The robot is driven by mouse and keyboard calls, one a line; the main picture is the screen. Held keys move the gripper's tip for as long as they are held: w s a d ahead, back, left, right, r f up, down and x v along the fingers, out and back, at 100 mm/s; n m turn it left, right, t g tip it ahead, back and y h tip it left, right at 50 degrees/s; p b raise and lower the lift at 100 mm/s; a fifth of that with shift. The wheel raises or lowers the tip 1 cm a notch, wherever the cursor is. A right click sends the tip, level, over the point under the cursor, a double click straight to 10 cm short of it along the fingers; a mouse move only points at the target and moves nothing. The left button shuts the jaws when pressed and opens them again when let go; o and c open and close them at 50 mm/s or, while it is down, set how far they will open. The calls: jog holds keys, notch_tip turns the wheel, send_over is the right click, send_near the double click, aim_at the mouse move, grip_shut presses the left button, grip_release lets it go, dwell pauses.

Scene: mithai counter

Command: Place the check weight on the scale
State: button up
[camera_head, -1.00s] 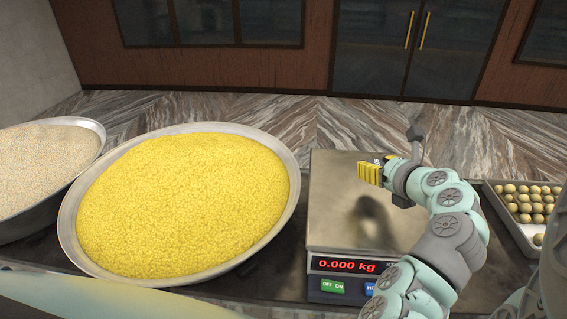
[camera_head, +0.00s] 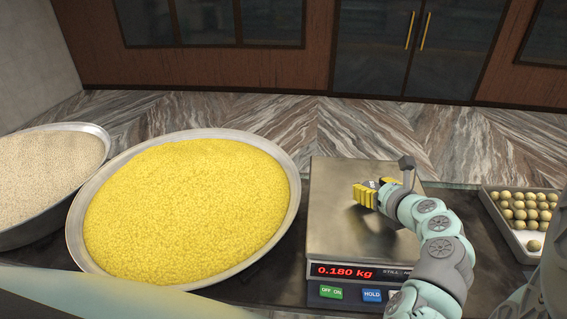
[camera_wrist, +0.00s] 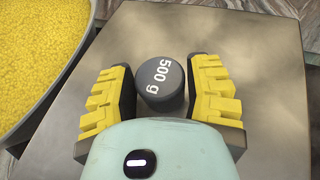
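The check weight (camera_wrist: 161,84) is a dark grey cylinder marked "500 g", seen from above in the wrist view. My gripper (camera_head: 369,192) is low over the middle of the scale's metal plate (camera_head: 335,215). In the head view the weight is mostly hidden by the fingers. The scale's red display (camera_head: 343,271) reads 0.180 kg, so the plate bears some load.
A wide metal bowl of yellow grains (camera_head: 73,232) stands left of the scale, close to its edge. A bowl of pale grains (camera_head: 102,135) is farther left. A tray of round sweets (camera_head: 519,247) is at the right. The plate around the gripper is clear.

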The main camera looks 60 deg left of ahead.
jog(key=o, duration=0.4)
jog(key=shift+c, duration=0.2)
jog(key=shift+r, duration=0.15)
jog(key=b+v, duration=0.4)
jog(key=v, duration=0.6)
jog(key=shift+d+r, duration=0.2)
jog(key=shift+d, duration=0.15)
jog(key=shift+s+d+r, duration=0.2)
jog(key=shift+d+r, duration=0.05)
jog(key=shift+d, duration=0.3)
